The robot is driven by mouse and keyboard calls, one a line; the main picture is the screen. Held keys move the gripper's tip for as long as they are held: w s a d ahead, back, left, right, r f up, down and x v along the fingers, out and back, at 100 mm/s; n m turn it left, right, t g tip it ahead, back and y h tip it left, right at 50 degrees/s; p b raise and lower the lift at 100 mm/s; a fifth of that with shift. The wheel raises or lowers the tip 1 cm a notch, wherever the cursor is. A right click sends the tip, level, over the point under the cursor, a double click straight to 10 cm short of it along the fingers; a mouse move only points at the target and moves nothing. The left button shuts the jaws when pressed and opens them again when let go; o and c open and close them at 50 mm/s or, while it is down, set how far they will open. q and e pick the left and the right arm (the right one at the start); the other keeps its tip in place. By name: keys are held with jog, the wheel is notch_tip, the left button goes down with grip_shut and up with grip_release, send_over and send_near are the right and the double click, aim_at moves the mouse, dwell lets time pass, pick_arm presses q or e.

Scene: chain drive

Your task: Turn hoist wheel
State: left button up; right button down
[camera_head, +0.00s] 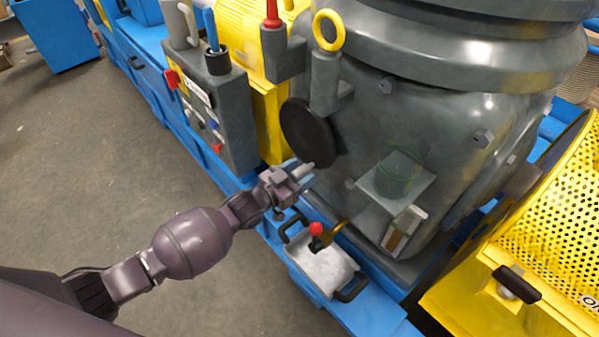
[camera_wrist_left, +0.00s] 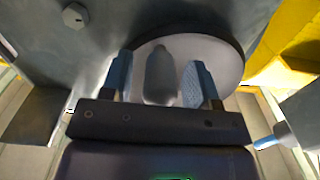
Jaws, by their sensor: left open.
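The hoist wheel (camera_head: 306,132) is a dark round disc on the left side of the large grey machine housing. In the left wrist view the wheel (camera_wrist_left: 222,61) looks pale grey and fills the space ahead of the fingers. A grey, rounded handle (camera_wrist_left: 160,78) stands out from it. My left gripper (camera_head: 302,173) is at the lower edge of the wheel. Its two blue-grey fingers are open, one on each side of the handle, with gaps visible. Whether a finger touches the wheel face is unclear. My right gripper is not in view.
A grey control box (camera_head: 213,115) with coloured switches and tool holders stands left of the wheel. A white tray (camera_head: 322,267) with black handles and a red-knobbed item lies below my gripper. A yellow perforated guard (camera_head: 545,215) is at right. Open floor lies at left.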

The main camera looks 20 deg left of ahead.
pick_arm(q)
grip_shut()
dwell(0.3)
jog(key=shift+a, duration=0.1)
